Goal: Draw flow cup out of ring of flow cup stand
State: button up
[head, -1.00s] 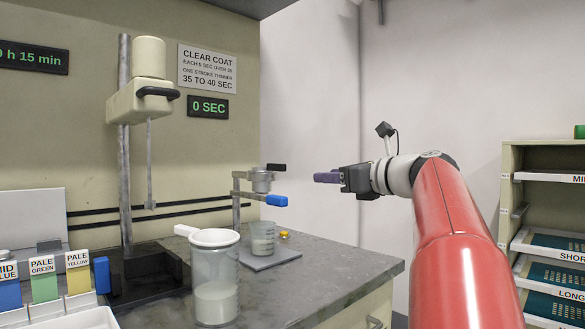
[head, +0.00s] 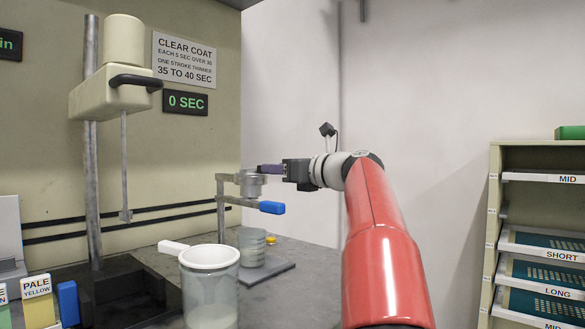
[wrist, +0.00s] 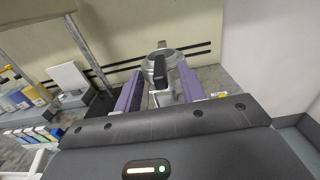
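The flow cup (head: 252,186) is a small grey metal cup seated in the ring of the flow cup stand (head: 221,200), above a beaker. In the wrist view, the cup (wrist: 153,63) shows ahead with its black handle (wrist: 159,73) pointing toward me. My gripper (head: 268,169) is level with the cup's upper part, at its right side. In the wrist view, the purple fingers of my gripper (wrist: 160,80) are apart, one on each side of the handle. In the head view the fingers hide the handle. I cannot tell whether they touch it.
A blue lever (head: 271,207) sticks out just below the cup. A beaker (head: 251,247) stands on the stand's base plate (head: 272,266). A larger beaker with a white strainer (head: 209,257) stands in front. A shelf rack (head: 492,220) is at the right. A mixer (head: 115,90) stands at the left.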

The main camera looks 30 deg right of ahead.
jog(key=shift+w+a, duration=0.2)
jog(key=shift+w, duration=0.35)
grip_shut()
jog(key=shift+r, duration=3)
